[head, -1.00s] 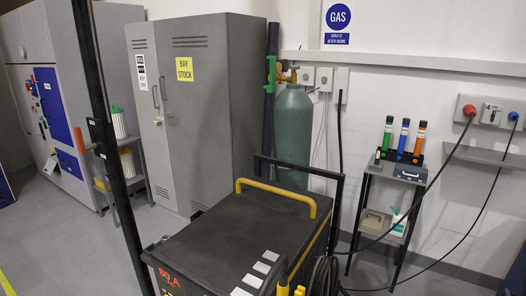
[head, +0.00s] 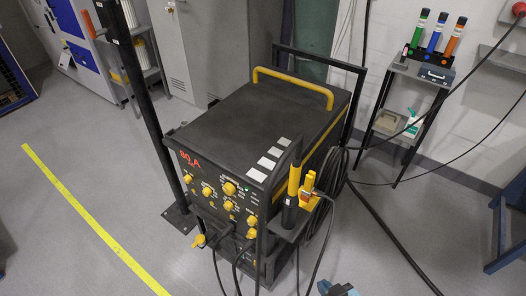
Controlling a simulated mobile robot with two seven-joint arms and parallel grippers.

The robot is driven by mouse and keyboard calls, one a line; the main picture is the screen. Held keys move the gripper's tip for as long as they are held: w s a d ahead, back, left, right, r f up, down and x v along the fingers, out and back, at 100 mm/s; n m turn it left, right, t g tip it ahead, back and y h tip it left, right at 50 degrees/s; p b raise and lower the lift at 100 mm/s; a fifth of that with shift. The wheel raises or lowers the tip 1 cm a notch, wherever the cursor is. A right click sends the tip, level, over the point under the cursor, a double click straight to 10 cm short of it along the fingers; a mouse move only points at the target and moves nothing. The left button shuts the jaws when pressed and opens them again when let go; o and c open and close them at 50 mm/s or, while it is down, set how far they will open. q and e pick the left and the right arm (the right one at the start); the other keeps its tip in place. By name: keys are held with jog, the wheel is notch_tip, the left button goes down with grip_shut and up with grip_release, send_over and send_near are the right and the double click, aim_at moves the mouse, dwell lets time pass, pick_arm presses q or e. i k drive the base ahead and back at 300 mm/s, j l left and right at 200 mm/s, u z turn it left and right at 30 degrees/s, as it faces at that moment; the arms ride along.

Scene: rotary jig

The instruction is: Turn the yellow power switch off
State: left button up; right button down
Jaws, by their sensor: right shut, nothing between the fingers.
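The black power unit (head: 262,120) stands on a cart in the middle of the head view, with a yellow handle on top. Its front panel carries several yellow knobs, among them an upper one (head: 229,188) and one low at the left (head: 198,240). I cannot tell which is the power switch, or its position. A red "80 A" readout (head: 189,160) is lit. My right gripper (head: 338,288) shows at the bottom edge, partly cut off. It is shut and empty, below and right of the panel and apart from it. My left gripper is out of view.
A black post (head: 150,110) rises left of the unit. A yellow-and-black torch (head: 294,180) and a yellow clamp (head: 308,190) sit at its front right corner. Cables (head: 335,190) hang there and trail over the floor. A blue frame (head: 508,222) stands right.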

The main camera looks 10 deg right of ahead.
aim_at(252, 232)
jog(key=j+z, duration=0.1)
jog(key=z, duration=0.25)
jog(key=j+z, duration=0.1)
jog(key=z, duration=0.25)
jog(key=j+z, duration=0.3)
jog(key=j, duration=0.25)
jog(key=j+z, duration=0.3)
jog(key=j, duration=0.25)
jog(key=k+j, duration=0.1)
jog(key=j, duration=0.35)
jog(key=j+z, duration=0.1)
jog(key=j, duration=0.35)
jog(key=k+j, duration=0.15)
jog(key=j, duration=0.25)
jog(key=k+j+z, duration=0.15)
jog(key=j, duration=0.7)
jog(key=i+j, duration=0.1)
jog(key=j, duration=0.25)
jog(key=i+j, duration=0.15)
jog(key=j, duration=0.2)
